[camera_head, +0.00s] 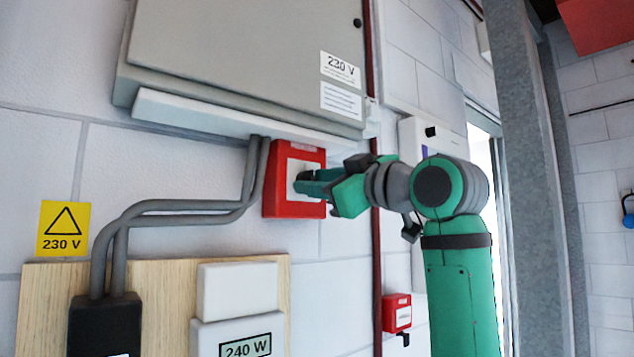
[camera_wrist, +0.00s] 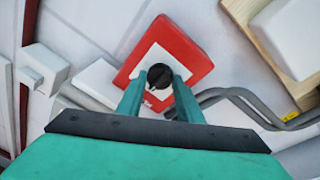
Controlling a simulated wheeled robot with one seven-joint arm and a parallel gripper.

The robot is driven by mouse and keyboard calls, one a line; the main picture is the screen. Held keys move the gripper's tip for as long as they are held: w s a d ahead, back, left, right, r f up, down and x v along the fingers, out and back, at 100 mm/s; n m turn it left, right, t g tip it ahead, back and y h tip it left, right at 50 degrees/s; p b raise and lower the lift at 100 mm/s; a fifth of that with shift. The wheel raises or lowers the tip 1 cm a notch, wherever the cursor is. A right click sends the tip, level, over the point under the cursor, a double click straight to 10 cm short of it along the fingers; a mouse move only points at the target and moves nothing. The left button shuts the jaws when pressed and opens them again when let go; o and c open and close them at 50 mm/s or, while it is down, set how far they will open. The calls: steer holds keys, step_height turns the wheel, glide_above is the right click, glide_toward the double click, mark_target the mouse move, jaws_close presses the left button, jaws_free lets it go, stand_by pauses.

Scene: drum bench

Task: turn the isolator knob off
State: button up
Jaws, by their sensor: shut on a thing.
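The isolator is a red box (camera_head: 284,206) with a white face plate, fixed to the wall below a grey cabinet. It also shows in the wrist view (camera_wrist: 197,62). Its black round knob (camera_wrist: 160,74) sits on the white plate, between my gripper's fingertips. In the head view the knob is mostly hidden by my gripper (camera_head: 303,183), which reaches in from the right. In the wrist view my gripper (camera_wrist: 159,86) is shut on the knob, one green finger on each side. I cannot clearly read the knob's position.
A grey cabinet (camera_head: 235,55) with a 230 V label hangs just above. Grey conduits (camera_head: 180,212) run down on the left to a wooden board (camera_head: 50,290). A smaller red box (camera_head: 396,312) is lower right. A steel post (camera_head: 535,150) stands to the right of my arm.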

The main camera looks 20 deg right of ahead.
steer(key=shift+n, duration=0.4)
steer(key=o, duration=1)
steer(key=v, duration=1.1)
steer(key=shift+w, duration=0.1)
